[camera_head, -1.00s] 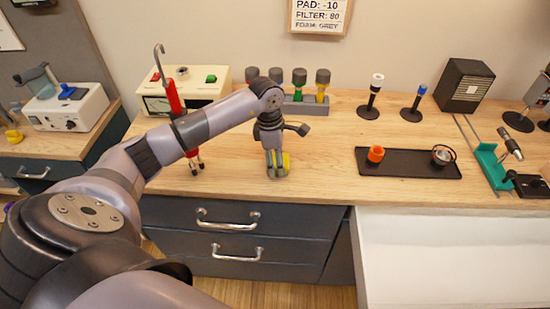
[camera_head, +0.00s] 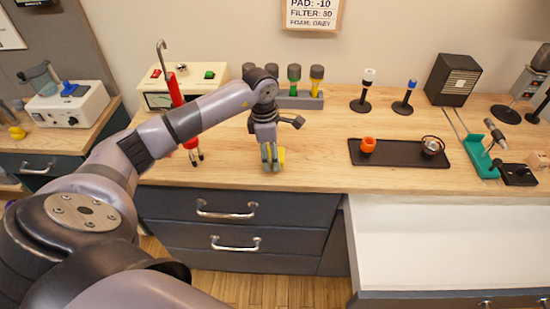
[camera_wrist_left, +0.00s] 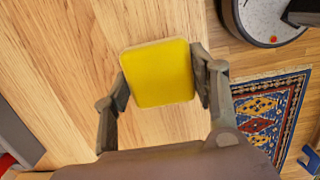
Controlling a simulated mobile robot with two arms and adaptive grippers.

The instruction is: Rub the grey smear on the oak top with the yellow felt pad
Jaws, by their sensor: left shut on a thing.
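The yellow felt pad (camera_wrist_left: 160,73) is held between the two fingers of my left gripper (camera_wrist_left: 163,88) in the left wrist view. In the head view the pad (camera_head: 281,157) shows as a yellow patch beside the fingers of my left gripper (camera_head: 271,165). The gripper points down at the oak top (camera_head: 320,125), near its front edge. I cannot tell whether the pad touches the wood. No grey smear can be made out; the arm and pad may hide it. My right gripper is not in view.
A black tray (camera_head: 400,154) with an orange cup (camera_head: 367,144) and a metal cup (camera_head: 431,146) lies to the right. A rack (camera_head: 300,102) of coloured-handled tools stands behind the gripper. A red tool (camera_head: 175,90) stands to the left. A white-lined drawer (camera_head: 450,240) is open at the front right.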

